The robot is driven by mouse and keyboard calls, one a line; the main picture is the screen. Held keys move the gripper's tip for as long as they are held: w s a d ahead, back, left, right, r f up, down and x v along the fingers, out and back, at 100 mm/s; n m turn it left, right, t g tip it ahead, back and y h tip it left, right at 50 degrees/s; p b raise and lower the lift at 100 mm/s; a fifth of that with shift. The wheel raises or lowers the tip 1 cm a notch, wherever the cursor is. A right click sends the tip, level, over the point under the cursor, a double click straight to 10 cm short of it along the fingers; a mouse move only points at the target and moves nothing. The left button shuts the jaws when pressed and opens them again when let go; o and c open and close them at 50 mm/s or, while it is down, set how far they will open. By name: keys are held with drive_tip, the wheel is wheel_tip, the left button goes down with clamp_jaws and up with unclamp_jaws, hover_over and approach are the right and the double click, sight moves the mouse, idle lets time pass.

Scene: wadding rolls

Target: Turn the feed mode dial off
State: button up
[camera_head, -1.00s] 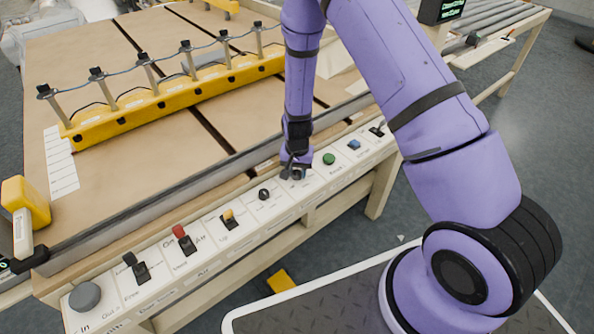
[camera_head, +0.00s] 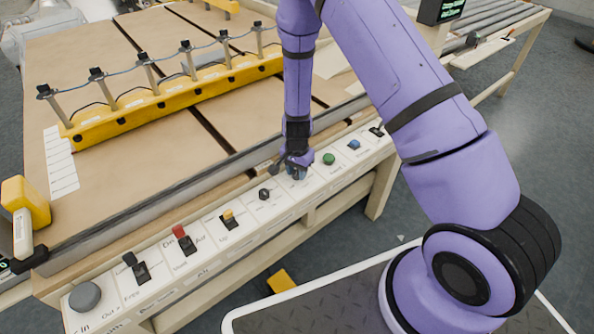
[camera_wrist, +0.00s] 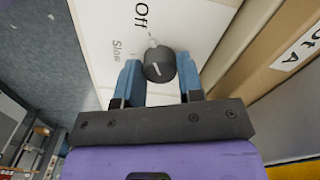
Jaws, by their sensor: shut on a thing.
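The feed mode dial (camera_wrist: 158,66) is a dark round knob with a pale line on its face, on a white panel with the printed words "Off" and "Slow". In the wrist view my gripper (camera_wrist: 159,78) has its two blue fingers on either side of the knob, shut on it. The word "Off" lies just above the knob and "Slow" to its upper left. Any other label is out of sight. In the head view my gripper (camera_head: 297,173) is down at the control panel (camera_head: 215,252), and it hides the dial there.
Along the panel are a black knob (camera_head: 264,194), a yellow switch (camera_head: 229,217), a red switch (camera_head: 183,238), a green button (camera_head: 328,158) and a blue button (camera_head: 354,144). A grey rail (camera_head: 150,212) runs close behind the panel. A yellow bar with several posts (camera_head: 170,103) stands farther back.

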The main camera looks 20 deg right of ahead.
sight(297, 172)
drive_tip(key=o, duration=0.9)
drive_tip(key=shift+r, duration=0.1)
wheel_tip(297, 172, up, 11)
drive_tip(key=shift+f, duration=0.15)
